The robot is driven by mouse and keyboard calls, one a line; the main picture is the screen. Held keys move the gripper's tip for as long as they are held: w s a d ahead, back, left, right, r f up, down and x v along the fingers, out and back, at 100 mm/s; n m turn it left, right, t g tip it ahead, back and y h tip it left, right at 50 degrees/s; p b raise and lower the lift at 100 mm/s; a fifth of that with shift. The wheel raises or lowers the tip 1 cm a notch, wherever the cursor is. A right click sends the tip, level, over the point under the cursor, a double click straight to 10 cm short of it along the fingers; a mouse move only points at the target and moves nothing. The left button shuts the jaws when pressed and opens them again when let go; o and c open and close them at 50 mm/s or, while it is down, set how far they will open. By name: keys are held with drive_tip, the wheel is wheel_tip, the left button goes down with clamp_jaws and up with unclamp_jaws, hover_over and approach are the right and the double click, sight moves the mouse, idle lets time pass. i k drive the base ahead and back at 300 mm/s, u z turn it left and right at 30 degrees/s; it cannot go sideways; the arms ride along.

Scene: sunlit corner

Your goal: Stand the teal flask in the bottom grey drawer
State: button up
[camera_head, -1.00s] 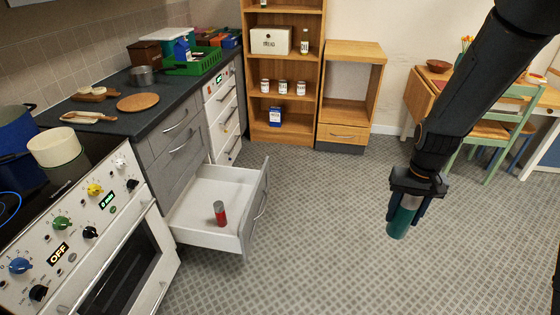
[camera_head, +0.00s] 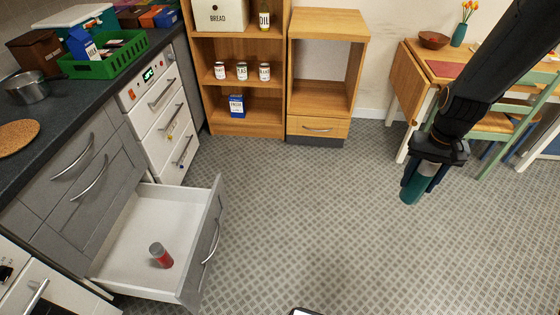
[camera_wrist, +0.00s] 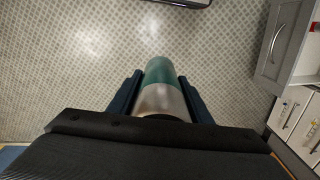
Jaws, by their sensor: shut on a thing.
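My gripper (camera_head: 427,178) is shut on the teal flask (camera_head: 413,190) and holds it above the open floor at the right, well away from the drawer. In the wrist view the flask (camera_wrist: 160,75) sits between my two dark fingers, teal at the far part and pale grey near the palm. The bottom grey drawer (camera_head: 118,268) is pulled open at the lower left, with a white inside and a grey front. A red container with a grey top (camera_head: 161,256) stands inside it, with bare drawer floor behind it.
The drawer's front (camera_head: 207,245) juts out over the floor. A wooden shelf unit (camera_head: 236,120) and a small wooden cabinet (camera_head: 318,126) stand at the back. A table (camera_head: 410,90) and green chair (camera_head: 500,120) are at the right. The middle floor is clear.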

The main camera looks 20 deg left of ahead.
sight(181, 226)
drive_tip(key=u, duration=0.2)
drive_tip(key=i, duration=1.4)
drive_tip(key=u, duration=1.2)
drive_tip(key=i, duration=0.75)
drive_tip(key=u, duration=1.35)
drive_tip(key=i, duration=0.45)
drive_tip(key=u, duration=0.3)
